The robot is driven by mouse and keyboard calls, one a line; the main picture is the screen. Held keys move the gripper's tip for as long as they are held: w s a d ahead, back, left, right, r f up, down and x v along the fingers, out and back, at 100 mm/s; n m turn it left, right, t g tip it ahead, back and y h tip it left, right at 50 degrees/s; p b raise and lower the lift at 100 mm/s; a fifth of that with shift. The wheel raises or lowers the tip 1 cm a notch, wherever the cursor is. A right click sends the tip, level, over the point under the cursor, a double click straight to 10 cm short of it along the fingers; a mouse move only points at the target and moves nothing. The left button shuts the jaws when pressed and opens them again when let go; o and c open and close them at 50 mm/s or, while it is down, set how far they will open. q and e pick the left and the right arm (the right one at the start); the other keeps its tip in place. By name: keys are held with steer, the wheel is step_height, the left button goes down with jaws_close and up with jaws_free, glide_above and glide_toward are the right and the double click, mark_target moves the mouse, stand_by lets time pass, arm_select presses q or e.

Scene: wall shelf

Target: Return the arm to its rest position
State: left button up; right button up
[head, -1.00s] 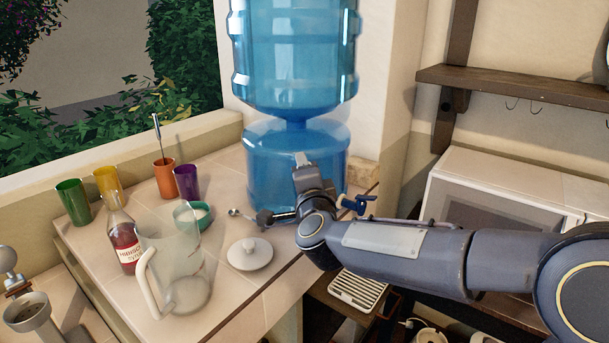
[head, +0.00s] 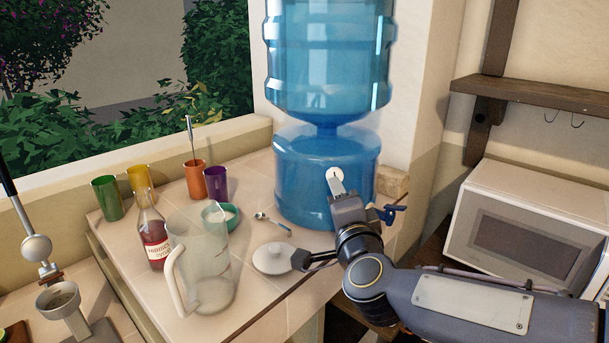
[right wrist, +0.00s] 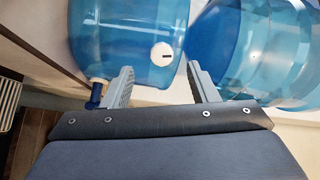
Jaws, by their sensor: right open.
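My right arm comes in from the right in the head view. Its gripper (head: 337,182) is in front of the lower part of the blue water dispenser (head: 300,185). In the right wrist view the two fingers of the gripper (right wrist: 158,76) stand apart with nothing between them. The dispenser (right wrist: 120,35) is beyond the fingertips, with its blue tap (right wrist: 95,92) beside the left finger. A metal spoon (head: 272,222) lies on the tiled counter, left of the gripper. My left gripper is not in view.
On the counter (head: 250,312) stand a glass pitcher (head: 207,262), a syrup bottle (head: 152,232), a white lid (head: 273,259), a teal bowl (head: 219,216) and several coloured cups. A microwave (head: 530,230) is at right, below a wooden shelf (head: 540,98).

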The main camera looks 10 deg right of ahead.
steer(key=s+d+f+n+g+y, duration=0.2)
steer(key=s+f+n+g, duration=0.4)
steer(key=s+f, duration=0.4)
steer(key=s+d+f+n+g+y, duration=0.2)
steer(key=s+f+n+g, duration=0.4)
steer(key=s, duration=1.1)
step_height(320, 180, down, 4)
steer(key=shift+d+r+n+y, duration=0.15)
steer(key=shift+d+n+y, duration=0.3)
steer(key=shift+n, duration=0.65)
